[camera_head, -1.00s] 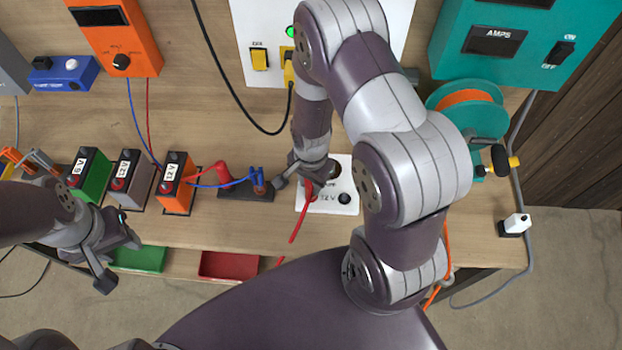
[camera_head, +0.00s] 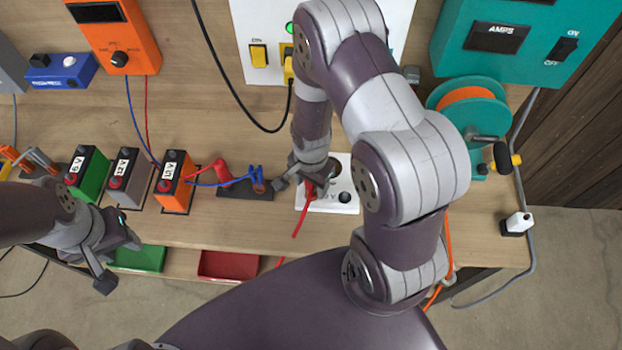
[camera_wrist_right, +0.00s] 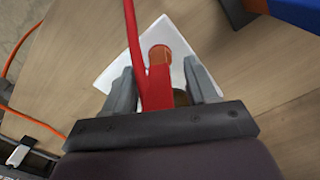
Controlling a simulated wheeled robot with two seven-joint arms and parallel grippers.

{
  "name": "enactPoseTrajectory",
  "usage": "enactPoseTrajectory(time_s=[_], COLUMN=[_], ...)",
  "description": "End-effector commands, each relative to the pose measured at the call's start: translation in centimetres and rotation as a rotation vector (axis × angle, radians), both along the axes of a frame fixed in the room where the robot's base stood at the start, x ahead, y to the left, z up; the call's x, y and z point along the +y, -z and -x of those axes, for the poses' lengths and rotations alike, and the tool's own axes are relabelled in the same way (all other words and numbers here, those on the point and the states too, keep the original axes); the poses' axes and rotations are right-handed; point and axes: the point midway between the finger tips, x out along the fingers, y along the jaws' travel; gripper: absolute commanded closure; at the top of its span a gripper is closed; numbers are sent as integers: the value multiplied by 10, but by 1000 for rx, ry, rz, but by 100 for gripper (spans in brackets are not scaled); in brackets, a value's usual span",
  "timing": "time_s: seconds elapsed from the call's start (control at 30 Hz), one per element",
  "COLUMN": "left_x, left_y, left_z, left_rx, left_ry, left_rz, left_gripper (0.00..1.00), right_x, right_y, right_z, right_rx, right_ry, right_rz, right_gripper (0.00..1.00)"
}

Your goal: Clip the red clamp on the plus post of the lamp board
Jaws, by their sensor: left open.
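The white lamp board (camera_head: 330,207) lies on the bench in the middle of the head view, with a dark post (camera_head: 344,197) on its right part. The red clamp (camera_wrist_right: 157,85) stands over the board in the right wrist view, beside a round orange-brown top (camera_wrist_right: 160,54). I cannot tell whether its jaws grip the plus post. My right gripper (camera_wrist_right: 160,78) is around the clamp, fingers apart, with a gap on the right. It also shows over the board in the head view (camera_head: 304,182). My left gripper (camera_head: 118,262) is open and empty near the bench's front edge.
A dark block (camera_head: 245,192) with red and blue clips stands left of the board. Labelled batteries (camera_head: 174,182) stand further left. A green tray (camera_head: 138,259) and red tray (camera_head: 228,265) are at the front. A teal reel (camera_head: 468,110) stands right.

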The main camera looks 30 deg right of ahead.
Motion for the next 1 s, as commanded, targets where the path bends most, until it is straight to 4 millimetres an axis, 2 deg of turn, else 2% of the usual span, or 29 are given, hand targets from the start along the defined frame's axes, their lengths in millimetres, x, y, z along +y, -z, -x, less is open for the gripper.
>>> enactPoseTrajectory(time_s=[0.17, 0.4, 0.6, 0.73, 1.0], left_x=[0, 0, 0, 0, 0], left_y=[3, 10, 13, 14, 13], left_z=[0, 0, 0, 0, 0], left_rx=[0, 0, 0, 0, 0], left_ry=[0, 0, 0, 0, 0], left_rz=[0, 0, 0, 0, 0], left_gripper=[57, 57, 57, 57, 57], right_x=[0, 0, 0, 0, 0], right_y=[-16, -76, -114, -125, -127], right_z=[-2, -2, -1, 0, 0], right_rx=[-5, -8, -4, -1, 0], right_ry=[0, 0, 0, 0, 0], right_rz=[1, 0, 0, 0, 0], right_gripper=[43, 43, 43, 43, 43])
